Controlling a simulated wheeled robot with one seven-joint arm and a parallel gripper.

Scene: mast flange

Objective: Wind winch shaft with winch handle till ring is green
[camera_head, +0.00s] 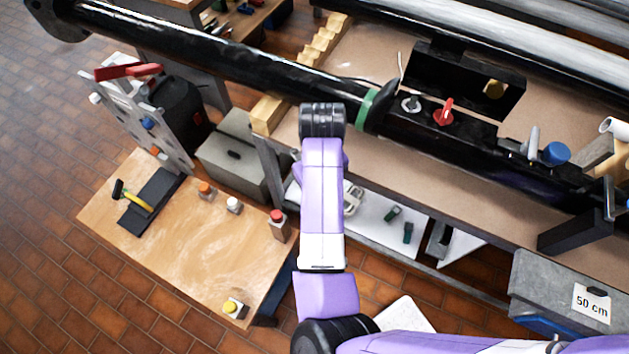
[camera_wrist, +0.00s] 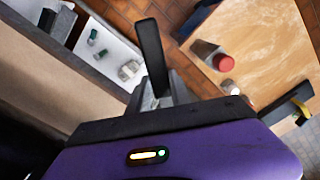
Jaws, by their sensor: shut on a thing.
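My gripper shows in the wrist view (camera_wrist: 157,98) and is shut on what looks like the winch handle. Only a small pale metal part and a dark bar show there, so its shape is mostly hidden. In the head view my wrist hides the jaws, beside the black mast tube (camera_head: 230,62). A green ring (camera_head: 367,108) goes around the tube, just right of my wrist. Right of it on the black housing are a silver round fitting (camera_head: 411,104) and a red lever (camera_head: 444,112). I cannot tell which part is the winch shaft.
A wooden table (camera_head: 205,275) at the left holds a hammer (camera_head: 135,198), a red-topped block (camera_head: 278,225) and other small pieces. A grey case marked 50 cm (camera_head: 545,285) is at the lower right. A white shelf (camera_head: 375,225) lies under the bench. Brick floor is clear at the left.

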